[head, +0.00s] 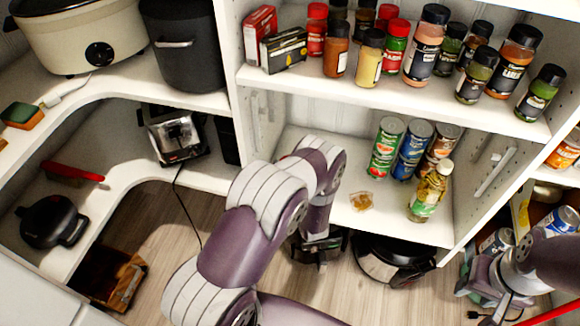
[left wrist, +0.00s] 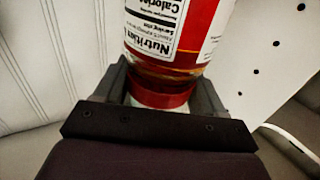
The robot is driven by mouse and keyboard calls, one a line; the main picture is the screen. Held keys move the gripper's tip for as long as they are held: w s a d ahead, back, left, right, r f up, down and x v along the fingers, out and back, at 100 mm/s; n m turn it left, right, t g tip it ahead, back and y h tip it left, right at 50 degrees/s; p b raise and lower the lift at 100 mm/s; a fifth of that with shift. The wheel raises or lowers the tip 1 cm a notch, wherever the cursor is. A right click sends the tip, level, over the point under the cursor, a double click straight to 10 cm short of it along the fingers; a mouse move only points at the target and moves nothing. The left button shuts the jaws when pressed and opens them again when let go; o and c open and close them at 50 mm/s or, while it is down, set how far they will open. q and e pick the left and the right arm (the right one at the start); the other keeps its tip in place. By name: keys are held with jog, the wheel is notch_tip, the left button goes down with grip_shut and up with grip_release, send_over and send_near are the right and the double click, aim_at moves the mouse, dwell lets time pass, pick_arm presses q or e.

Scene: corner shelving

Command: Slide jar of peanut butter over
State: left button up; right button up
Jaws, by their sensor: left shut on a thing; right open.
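A jar with a red label and a red lid (left wrist: 170,40) shows in the left wrist view, its nutrition text upside down in the picture. I take it to be the peanut butter jar. My left gripper (left wrist: 160,88) is shut around it near the lid, one finger on each side. In the head view the left arm reaches across the middle, and its dark gripper end (head: 320,245) hangs low at the shelf front. The held jar is not visible there. My right gripper (head: 480,285) is open and empty at the lower right.
Cans (head: 418,140), a green-labelled bottle (head: 430,191) and a small packet (head: 361,201) stand on the middle shelf (head: 395,229). Spice jars (head: 425,45) crowd the shelf above. A dark round appliance (head: 394,256) sits below. A toaster (head: 174,134) is at left.

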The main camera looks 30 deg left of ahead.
pick_arm(q)
jog(key=shift+w, duration=0.1)
jog(key=o, duration=1.6)
jog(key=shift+o, duration=0.2)
jog(key=p+v, duration=0.1)
jog(key=v, duration=1.1)
jog(key=shift+s+d+p, duration=0.2)
jog(key=shift+s+p, duration=0.1)
jog(key=shift+p, duration=0.05)
